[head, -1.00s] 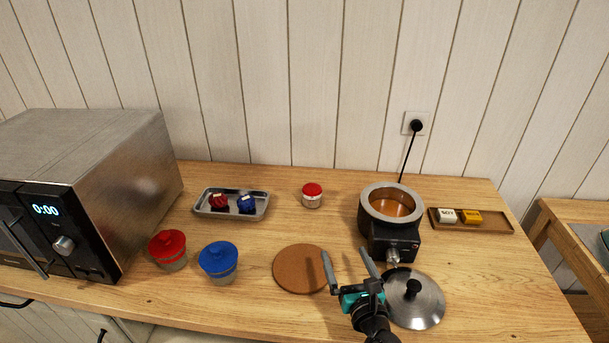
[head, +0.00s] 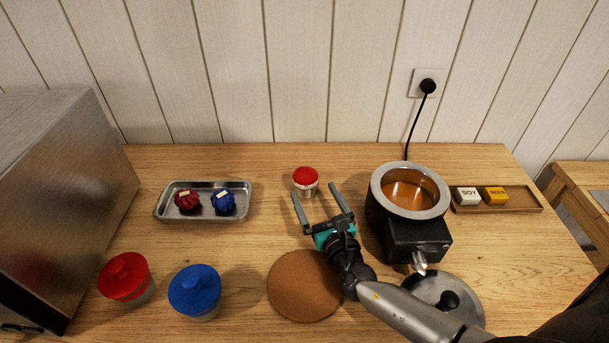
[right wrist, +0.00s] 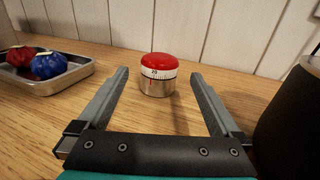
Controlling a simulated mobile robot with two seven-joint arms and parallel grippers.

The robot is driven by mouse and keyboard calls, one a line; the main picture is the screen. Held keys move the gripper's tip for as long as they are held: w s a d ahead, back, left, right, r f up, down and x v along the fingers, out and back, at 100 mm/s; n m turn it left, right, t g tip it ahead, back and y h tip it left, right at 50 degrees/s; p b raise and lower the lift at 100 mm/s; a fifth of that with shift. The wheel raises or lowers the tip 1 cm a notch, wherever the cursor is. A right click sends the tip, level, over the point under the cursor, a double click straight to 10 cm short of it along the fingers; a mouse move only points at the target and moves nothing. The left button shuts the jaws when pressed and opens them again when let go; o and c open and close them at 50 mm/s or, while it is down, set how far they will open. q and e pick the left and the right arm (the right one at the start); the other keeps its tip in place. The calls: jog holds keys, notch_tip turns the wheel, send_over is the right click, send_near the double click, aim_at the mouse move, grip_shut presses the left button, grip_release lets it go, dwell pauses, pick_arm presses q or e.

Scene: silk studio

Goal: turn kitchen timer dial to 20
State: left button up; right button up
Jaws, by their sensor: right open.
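The kitchen timer (head: 305,182) stands upright on the wooden table near the back wall. It has a red domed top, a white scale band and a metal base. In the right wrist view the timer (right wrist: 158,74) stands ahead of my open fingers, roughly centred between them; the number on its band is too small to read surely. My right gripper (head: 320,201) is open and empty, its fingertips just in front of the timer and apart from it. It also shows in the right wrist view (right wrist: 157,78). My left gripper is not in view.
A black heater pot (head: 405,215) stands close to the right of my gripper, its lid (head: 468,297) in front. A metal tray (head: 160,211) with red and blue bundles lies left. A cork mat (head: 300,288), red jar (head: 126,277) and blue jar (head: 195,291) stand nearer.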

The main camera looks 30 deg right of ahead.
aim_at(305, 176)
jog(key=shift+w+d+b, duration=0.15)
jog(key=shift+w+d, duration=0.1)
jog(key=shift+w, duration=1.6)
jog(key=shift+w+d+b, duration=0.15)
jog(key=shift+w+d, duration=0.05)
jog(key=shift+w, duration=1.65)
